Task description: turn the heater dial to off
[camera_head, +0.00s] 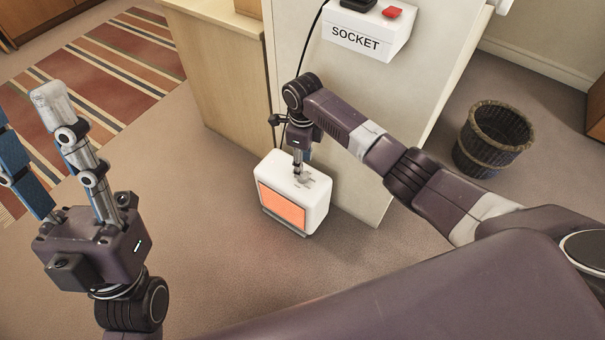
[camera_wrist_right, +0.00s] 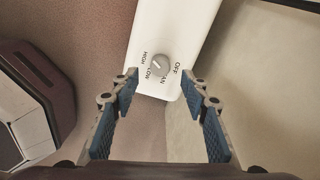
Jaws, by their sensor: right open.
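The white heater (camera_head: 316,207) stands on the floor by the desk's side panel, its front panel glowing orange. Its round grey dial (camera_wrist_right: 159,64) is on the top, with the labels HIGH, LOW, FAN and OFF around it. I cannot tell surely which label its pointer marks. My right gripper (camera_head: 301,168) points down over the heater top and partly hides the dial in the head view. In the right wrist view the gripper (camera_wrist_right: 161,84) is open, and the dial shows ahead between its blue-padded fingers. My left gripper (camera_head: 25,112) is open and empty, pointing up, away from the heater.
The pale desk panel (camera_head: 365,115) rises close behind the heater, with a white box marked SOCKET (camera_head: 366,35) and a black cable (camera_head: 304,50). A wicker basket (camera_head: 492,140) stands at right. A striped rug (camera_head: 120,60) lies at left. The floor before the heater is clear.

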